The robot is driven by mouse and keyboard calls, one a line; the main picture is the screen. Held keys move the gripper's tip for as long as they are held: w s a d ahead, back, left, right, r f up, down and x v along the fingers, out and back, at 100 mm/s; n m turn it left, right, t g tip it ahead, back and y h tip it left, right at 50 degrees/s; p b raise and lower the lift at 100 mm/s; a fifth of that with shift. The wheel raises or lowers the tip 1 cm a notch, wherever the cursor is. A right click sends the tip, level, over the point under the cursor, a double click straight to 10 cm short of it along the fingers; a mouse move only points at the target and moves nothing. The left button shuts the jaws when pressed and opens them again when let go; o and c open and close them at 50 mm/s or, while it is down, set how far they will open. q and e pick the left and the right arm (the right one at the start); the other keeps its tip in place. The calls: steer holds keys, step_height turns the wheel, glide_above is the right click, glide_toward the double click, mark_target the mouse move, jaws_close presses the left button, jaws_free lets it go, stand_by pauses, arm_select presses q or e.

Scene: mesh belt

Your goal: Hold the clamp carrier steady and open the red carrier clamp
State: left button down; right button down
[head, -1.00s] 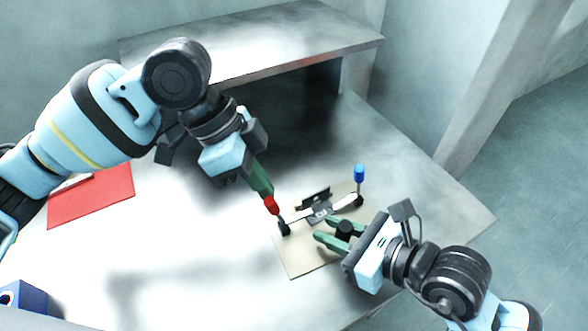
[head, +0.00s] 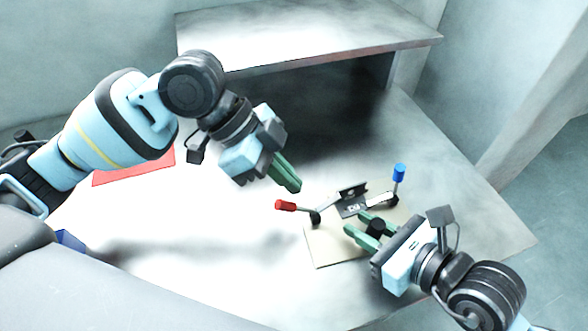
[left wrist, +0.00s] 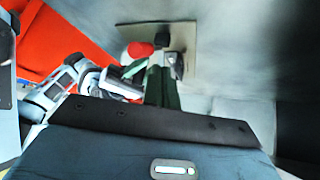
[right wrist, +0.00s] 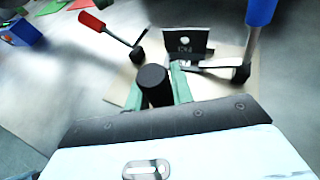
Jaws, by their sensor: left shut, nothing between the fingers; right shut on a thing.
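The clamp carrier is a beige plate (head: 325,248) on the table, with a black bracket (right wrist: 185,45) in its middle. The red carrier clamp (head: 286,206) has its red handle tilted out to the left, low over the table; in the right wrist view its bar (right wrist: 142,37) stands up off the bracket. The blue clamp (head: 399,172) stands upright, its pale bar on the bracket. My right gripper (head: 358,222) is shut on the carrier's black knob (right wrist: 153,80). My left gripper (head: 294,187) is shut and empty, just above the red handle, apparently apart from it.
A raised shelf (head: 310,40) stands at the back. A red mat (head: 135,168) lies at the left behind my left arm. A blue box (right wrist: 20,32) stands on the far left. The table between the box and the carrier is clear.

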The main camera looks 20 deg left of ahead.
arm_select(q)
steer(key=shift+w+d+f, duration=0.1)
steer(key=shift+w+d, duration=0.1)
steer(key=shift+d, duration=0.1)
steer(key=w+a+r, duration=0.2)
steer(key=a+r, duration=0.6)
steer(key=shift+w+r, duration=0.15)
steer(key=shift+w, duration=0.25)
stand_by(0.4)
arm_select(e)
steer(key=c, duration=1.1)
jaws_free()
steer(key=shift+d, duration=0.1)
